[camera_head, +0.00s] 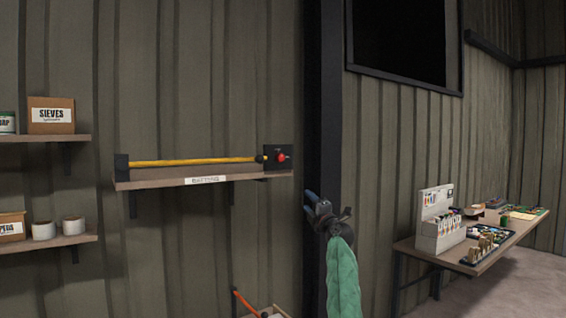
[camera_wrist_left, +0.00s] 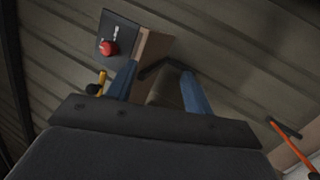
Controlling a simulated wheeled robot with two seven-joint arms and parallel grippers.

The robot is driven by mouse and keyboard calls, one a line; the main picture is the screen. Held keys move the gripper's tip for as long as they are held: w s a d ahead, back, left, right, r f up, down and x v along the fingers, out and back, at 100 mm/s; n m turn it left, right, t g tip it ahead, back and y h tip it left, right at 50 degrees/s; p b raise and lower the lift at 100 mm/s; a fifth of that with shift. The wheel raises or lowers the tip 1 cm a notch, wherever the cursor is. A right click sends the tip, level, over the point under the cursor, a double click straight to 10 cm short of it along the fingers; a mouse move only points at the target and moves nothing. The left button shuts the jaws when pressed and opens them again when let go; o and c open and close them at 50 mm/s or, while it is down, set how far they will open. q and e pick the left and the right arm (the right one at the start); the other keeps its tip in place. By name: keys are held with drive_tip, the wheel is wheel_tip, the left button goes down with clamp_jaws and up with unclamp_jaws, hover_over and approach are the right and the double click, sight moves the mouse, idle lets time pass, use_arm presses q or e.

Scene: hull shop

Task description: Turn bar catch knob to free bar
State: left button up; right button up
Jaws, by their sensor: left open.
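The red bar catch knob (camera_head: 282,157) is on a dark plate (camera_head: 270,151) at the right end of the wall shelf. The yellow bar (camera_head: 195,162) lies level along the shelf between this plate and a dark bracket at the left. My left gripper (camera_head: 310,197) is open and empty, below and to the right of the knob, apart from it. In the left wrist view the knob (camera_wrist_left: 110,48) is at the upper left, beyond the blue fingers (camera_wrist_left: 158,75). The yellow bar's end (camera_wrist_left: 100,84) shows there, partly hidden by my gripper. My right gripper is not in view.
The labelled shelf (camera_head: 150,182) juts from the ribbed wall under the bar. A dark post (camera_head: 325,90) stands right of it. An orange-handled thing (camera_head: 243,302) is low down. A bench (camera_head: 470,266) with tools is at right; shelves with boxes and tins are at left.

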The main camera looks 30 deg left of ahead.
sight(281, 159)
use_arm(q)
drive_tip(key=s+a+r+n+g+h, duration=0.1)
drive_tip(key=s+a+r+n+g, duration=0.15)
drive_tip(key=r, duration=0.45)
drive_tip(key=s+a+r+n+g+h, duration=0.1)
drive_tip(key=a+r+n, duration=0.15)
drive_tip(key=r, duration=0.55)
drive_tip(key=shift+n+h, duration=0.4)
drive_tip(key=shift+n, duration=0.1)
drive_tip(key=p+x, duration=0.1)
drive_tip(key=x, duration=0.1)
drive_tip(key=p+x, duration=0.1)
drive_tip(key=x, duration=0.1)
drive_tip(key=p+x, duration=0.2)
drive_tip(key=shift+w+r, duration=0.1)
drive_tip(key=shift+r, duration=0.25)
drive_tip(key=shift+w+a+f, duration=0.1)
drive_tip(key=shift+w+a, duration=0.1)
drive_tip(key=shift+a, duration=0.2)
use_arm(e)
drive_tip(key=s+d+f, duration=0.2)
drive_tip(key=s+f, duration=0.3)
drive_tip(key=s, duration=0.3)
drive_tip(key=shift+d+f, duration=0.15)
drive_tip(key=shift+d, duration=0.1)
use_arm(q)
drive_tip(key=shift+c, duration=0.2)
drive_tip(key=c, duration=0.9)
